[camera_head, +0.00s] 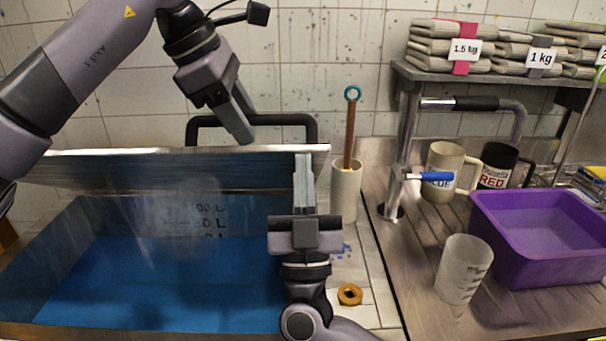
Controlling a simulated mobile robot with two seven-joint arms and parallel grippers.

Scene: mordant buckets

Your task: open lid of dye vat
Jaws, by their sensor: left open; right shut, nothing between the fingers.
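The dye vat (60,245) is on the left, with blue dye (165,285) and volume marks on its inner wall. Its metal lid (120,168) stands raised along the back of the opening, its upper edge spanning left to right. The black lid handle (285,121) shows above and behind that edge. My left gripper (240,118) is open beside the handle, above the lid edge; I cannot tell whether it touches either. My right gripper (304,172) is shut and empty, fingers pointing up at the lid's right end; contact there is unclear.
A pale holder with a brown-handled tool (350,135) stands right of the lid. A brass ring (349,294) lies near my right arm. On the right counter are a tap (408,178), mugs (443,172), a clear beaker (463,270) and a purple tub (540,235).

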